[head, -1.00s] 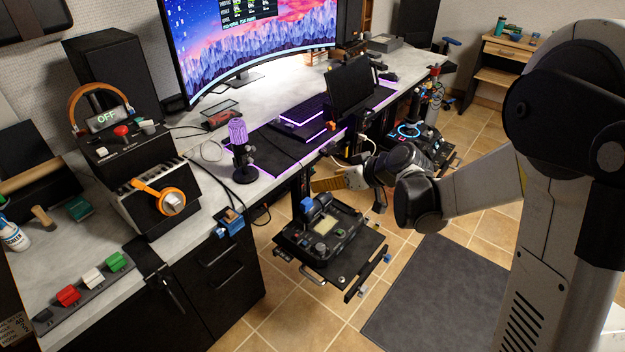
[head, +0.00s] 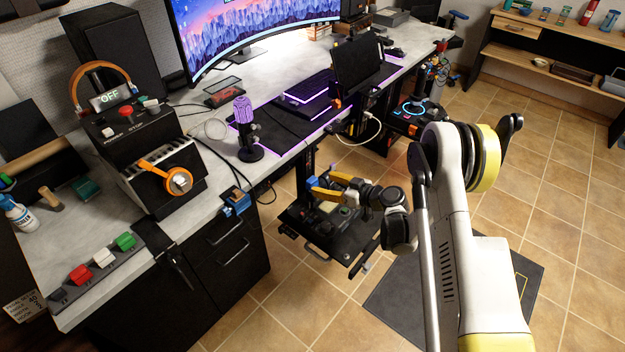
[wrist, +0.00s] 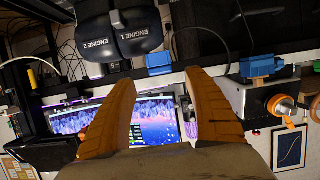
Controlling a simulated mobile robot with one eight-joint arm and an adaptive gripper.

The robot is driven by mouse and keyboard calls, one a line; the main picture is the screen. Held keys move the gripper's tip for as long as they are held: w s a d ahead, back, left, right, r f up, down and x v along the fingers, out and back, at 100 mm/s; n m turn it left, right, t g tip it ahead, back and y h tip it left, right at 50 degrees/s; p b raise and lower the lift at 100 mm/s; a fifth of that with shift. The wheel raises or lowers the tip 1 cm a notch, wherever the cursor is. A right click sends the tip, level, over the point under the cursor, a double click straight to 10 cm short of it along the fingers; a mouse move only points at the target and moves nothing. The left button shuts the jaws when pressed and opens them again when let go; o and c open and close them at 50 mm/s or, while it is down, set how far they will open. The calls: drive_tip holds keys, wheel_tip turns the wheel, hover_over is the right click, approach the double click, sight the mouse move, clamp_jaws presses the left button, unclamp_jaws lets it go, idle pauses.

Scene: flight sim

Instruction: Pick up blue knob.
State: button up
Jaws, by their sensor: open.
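In the head view a small blue knob (head: 311,183) stands on the black throttle unit (head: 318,228), beside the desk's right-hand drawers. It also appears as a blue block in the wrist view (wrist: 159,63), just beyond and roughly between my fingertips, apart from them. My gripper (head: 323,184) is open above the throttle unit, its yellow-orange fingers pointing left. In the wrist view my open gripper (wrist: 160,80) has nothing between its fingers. Two dark engine levers (wrist: 122,35) stand close by. The knob's lower part is hidden.
Another blue piece (head: 236,201) is fixed at the desk's front edge and shows in the wrist view (wrist: 260,68). A purple microphone (head: 246,130) stands on the desk (head: 195,235). Floor in front of the drawers is free.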

sight(315, 183)
drive_tip(key=b+x, duration=0.1)
drive_tip(key=x, duration=0.2)
drive_tip(key=f+b+x, duration=0.1)
drive_tip(key=b+x, duration=0.1)
drive_tip(key=x, duration=0.1)
drive_tip(key=shift+s+d, duration=0.1)
drive_tip(key=shift+s, duration=0.1)
drive_tip(key=shift+w, duration=0.15)
drive_tip(key=shift+r, duration=0.15)
drive_tip(key=c, duration=1.1)
